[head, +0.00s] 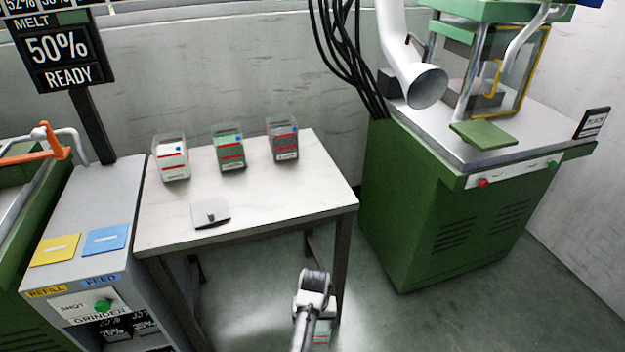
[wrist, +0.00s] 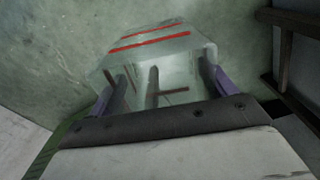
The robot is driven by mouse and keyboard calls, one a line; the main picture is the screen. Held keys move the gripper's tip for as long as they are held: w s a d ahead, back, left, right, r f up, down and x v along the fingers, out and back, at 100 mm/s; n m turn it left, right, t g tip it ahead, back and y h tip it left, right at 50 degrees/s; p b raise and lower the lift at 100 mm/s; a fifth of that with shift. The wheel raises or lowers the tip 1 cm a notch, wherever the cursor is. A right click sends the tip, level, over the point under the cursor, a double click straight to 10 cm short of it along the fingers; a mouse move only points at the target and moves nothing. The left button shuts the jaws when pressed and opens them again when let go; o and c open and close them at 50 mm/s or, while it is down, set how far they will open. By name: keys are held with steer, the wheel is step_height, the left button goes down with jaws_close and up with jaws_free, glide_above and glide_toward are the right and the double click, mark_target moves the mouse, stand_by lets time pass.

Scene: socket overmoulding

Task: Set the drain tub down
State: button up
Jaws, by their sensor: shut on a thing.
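The drain tub (wrist: 160,52) is a clear, box-like tub with red lines on its wall, in the wrist view. My gripper (wrist: 163,80) is shut on it, with a purple-sided finger at each side of the tub. In the head view a small part of the tub (head: 321,339) shows low at the bottom edge, beside my arm, in front of the table. My fingers are hidden there. Grey-green floor shows behind the tub in the wrist view. I cannot tell whether the tub touches the floor.
A white table (head: 250,195) carries three clear bins, a white (head: 171,160), a green (head: 230,150) and a grey one (head: 285,142), plus a small grey plate (head: 210,214). The grinder (head: 85,255) stands left, a green machine (head: 450,200) right. Floor between table and machine is clear.

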steer(key=shift+w+d+r, duration=0.1)
steer(key=shift+d, duration=0.15)
steer(key=shift+s+a+f, duration=0.6)
steer(key=shift+s, duration=0.2)
steer(key=shift+d, duration=0.15)
steer(key=shift+w, duration=0.1)
